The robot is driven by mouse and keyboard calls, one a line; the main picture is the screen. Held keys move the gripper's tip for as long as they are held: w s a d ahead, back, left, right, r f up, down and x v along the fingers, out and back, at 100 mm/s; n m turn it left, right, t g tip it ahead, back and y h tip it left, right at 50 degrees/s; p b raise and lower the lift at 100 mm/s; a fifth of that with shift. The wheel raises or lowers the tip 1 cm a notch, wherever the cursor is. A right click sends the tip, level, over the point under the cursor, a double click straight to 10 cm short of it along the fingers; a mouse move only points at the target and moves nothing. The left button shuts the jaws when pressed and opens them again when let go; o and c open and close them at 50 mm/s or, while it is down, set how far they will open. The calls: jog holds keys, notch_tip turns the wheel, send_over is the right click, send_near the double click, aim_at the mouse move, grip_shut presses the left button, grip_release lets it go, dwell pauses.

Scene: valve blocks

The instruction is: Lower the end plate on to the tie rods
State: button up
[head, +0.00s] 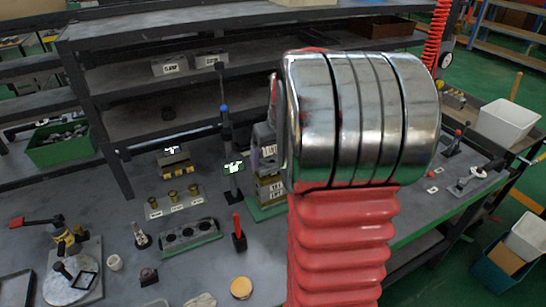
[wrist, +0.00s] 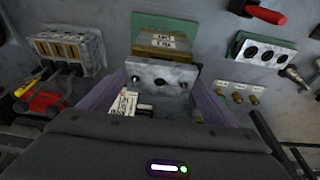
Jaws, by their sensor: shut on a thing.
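The pale grey end plate (wrist: 160,77), with dark holes in its face, is between the two fingers of my gripper (wrist: 158,92) in the wrist view. My gripper is shut on it. Just beyond it is the brass-coloured valve stack (wrist: 166,41) with a white label, on a green base (wrist: 165,24). In the head view the labelled stack (head: 269,188) stands on its green base, partly hidden by my red arm. My gripper is mostly hidden there. I cannot make out the tie rods, or whether the plate touches them.
A block with several dark holes (head: 188,236) lies left of the stack. Brass fittings (head: 173,199) stand in a row behind it. A red-handled tool (head: 238,233) stands close to the stack. A dark post with a blue band (head: 226,150) rises behind. Shelving (head: 110,95) stands at the back.

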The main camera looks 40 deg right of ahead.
jog(key=shift+f, duration=1.1)
jog(key=o, duration=1.2)
jog(key=v, duration=1.3)
jog(key=shift+s+d+r, duration=0.1)
jog(key=shift+r, duration=0.25)
